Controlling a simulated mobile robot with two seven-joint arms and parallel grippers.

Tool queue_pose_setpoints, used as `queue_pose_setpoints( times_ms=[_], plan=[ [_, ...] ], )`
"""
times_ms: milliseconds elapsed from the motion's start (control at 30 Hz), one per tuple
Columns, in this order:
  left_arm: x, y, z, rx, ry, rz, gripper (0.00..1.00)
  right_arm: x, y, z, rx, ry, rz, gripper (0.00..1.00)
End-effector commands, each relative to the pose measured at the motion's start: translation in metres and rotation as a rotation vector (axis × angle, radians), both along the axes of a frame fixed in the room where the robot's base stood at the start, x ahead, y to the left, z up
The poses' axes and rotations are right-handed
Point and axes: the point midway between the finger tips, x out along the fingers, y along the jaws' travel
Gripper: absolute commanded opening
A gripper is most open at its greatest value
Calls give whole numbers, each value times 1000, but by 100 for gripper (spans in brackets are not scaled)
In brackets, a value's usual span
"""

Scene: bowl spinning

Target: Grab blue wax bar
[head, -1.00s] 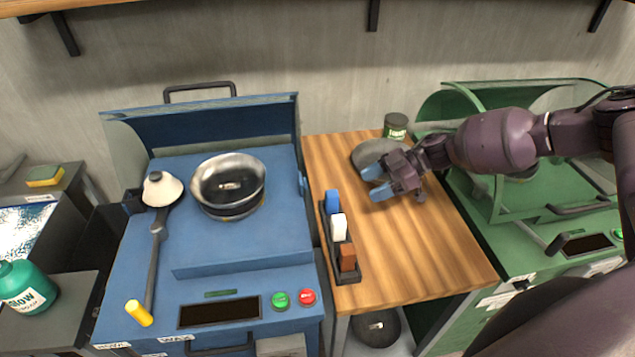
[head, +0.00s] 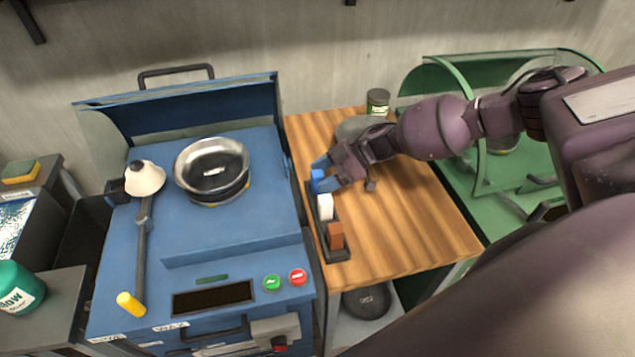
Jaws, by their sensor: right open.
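The blue wax bar (head: 317,181) stands at the far end of a narrow black holder (head: 340,254) on the wooden table. A white bar (head: 325,206) and a brown bar (head: 335,236) stand in the same holder, nearer the front. My left gripper is not in view.
A blue machine (head: 230,245) with a metal bowl (head: 212,170) stands left of the table. A green machine (head: 510,190) stands to the right. A grey round object (head: 358,128) and a dark jar (head: 378,101) sit at the table's back. The table's front right is clear.

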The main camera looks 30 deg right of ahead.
Motion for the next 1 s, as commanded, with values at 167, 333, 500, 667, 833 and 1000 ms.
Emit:
queue_pose_setpoints(
  times_ms=[167, 333, 500, 667, 833, 1000],
  plan=[
    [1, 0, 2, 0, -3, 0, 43, 4, 13, -8, -1, 1, -1, 62],
    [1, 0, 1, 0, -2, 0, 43, 4, 14, -9, -1, 0, -2, 62],
    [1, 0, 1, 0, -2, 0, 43, 4, 14, -8, -1, 1, -1, 49],
    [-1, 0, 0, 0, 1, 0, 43, 4, 14, -8, -1, 1, -1, 25],
    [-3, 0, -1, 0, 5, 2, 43, 4, 14, -8, -1, 0, -1, 6],
    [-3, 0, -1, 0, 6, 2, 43, 4, 14, -8, -1, 0, -1, 6]
  ],
)
